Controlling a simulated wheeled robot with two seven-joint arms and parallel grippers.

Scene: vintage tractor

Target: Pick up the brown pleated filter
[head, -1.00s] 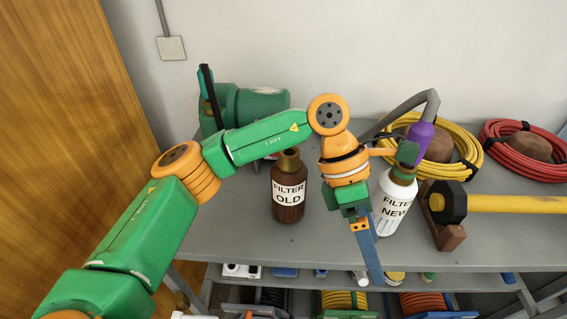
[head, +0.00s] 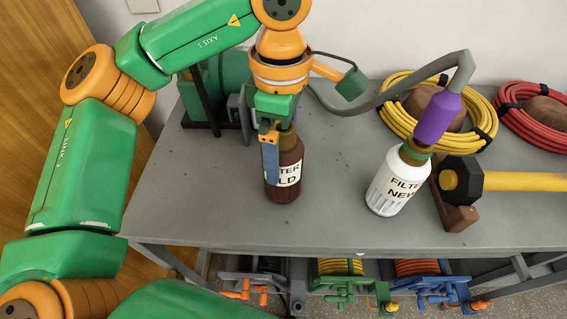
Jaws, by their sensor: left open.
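The brown pleated filter (head: 286,183), labelled "FILTER OLD", stands upright on the grey workbench (head: 220,215). My left gripper (head: 270,170) points down at it, with a blue finger in front of the left part of its label. The jaws are open; the second finger is hidden, so I cannot tell whether the filter is between them. The filter's neck is partly hidden by the gripper. A white filter (head: 388,190), labelled "FILTER NEW", stands to the right. My right gripper is not in view.
A hammer (head: 500,181) rests on a brown block at the right. Yellow (head: 398,82) and red (head: 510,118) coils lie behind. A green machine (head: 222,80) stands behind my gripper. The bench front left is clear.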

